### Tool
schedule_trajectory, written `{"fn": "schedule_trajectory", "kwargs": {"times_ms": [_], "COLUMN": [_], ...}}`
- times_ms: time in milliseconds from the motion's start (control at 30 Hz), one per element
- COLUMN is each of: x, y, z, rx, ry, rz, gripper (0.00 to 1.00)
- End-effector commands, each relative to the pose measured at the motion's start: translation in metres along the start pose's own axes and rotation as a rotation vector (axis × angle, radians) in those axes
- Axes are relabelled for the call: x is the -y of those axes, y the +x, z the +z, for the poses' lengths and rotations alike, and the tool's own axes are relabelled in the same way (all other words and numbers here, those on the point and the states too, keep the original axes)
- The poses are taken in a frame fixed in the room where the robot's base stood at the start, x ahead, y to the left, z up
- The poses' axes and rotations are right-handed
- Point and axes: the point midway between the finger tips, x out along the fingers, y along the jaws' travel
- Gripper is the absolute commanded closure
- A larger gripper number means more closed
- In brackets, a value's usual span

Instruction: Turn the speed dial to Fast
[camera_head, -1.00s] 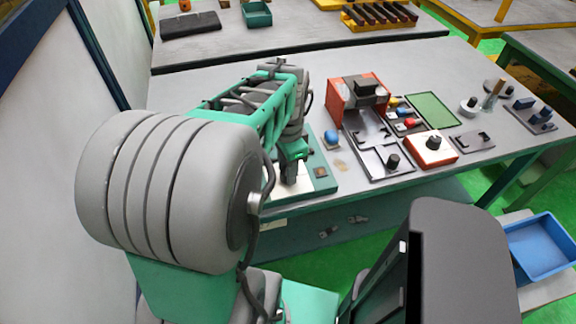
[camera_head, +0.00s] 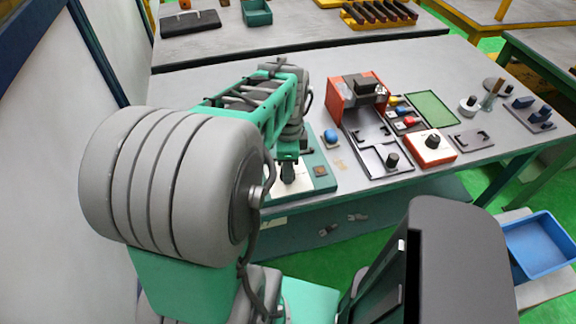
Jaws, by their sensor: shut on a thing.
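The speed dial sits on a white plate (camera_head: 303,183) on a teal panel at the near left edge of the bench. My gripper (camera_head: 288,180) points down at this plate and is shut on the dial's dark knob. The fingers and wrist hide most of the knob. I cannot read the plate's marks or tell which setting the dial points to.
A blue round button (camera_head: 330,137) stands close to the right of my gripper. Farther right are a red-framed press (camera_head: 347,98), a grey fixture plate (camera_head: 375,160) and a red-and-white box (camera_head: 420,152) with a black knob. A blue bin (camera_head: 545,243) sits lower right.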

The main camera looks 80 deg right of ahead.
Motion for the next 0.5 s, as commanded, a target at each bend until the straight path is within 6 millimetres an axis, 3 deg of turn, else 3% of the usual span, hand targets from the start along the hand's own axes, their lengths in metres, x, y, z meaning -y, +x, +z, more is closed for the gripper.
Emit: {"fn": "schedule_trajectory", "kwargs": {"times_ms": [167, 200, 433, 500], "x": [0.0013, 0.0013, 0.0007, 0.0006], "y": [-0.0013, -0.0013, -0.0007, -0.0006], "z": [0.0016, 0.0016, 0.0001, 0.0000], "rx": [0.002, 0.002, 0.001, 0.001], "ry": [-0.007, -0.007, -0.002, -0.002], "rz": [-0.004, -0.004, -0.002, -0.002], "gripper": [1.00, 0.62, 0.43, 0.43]}}
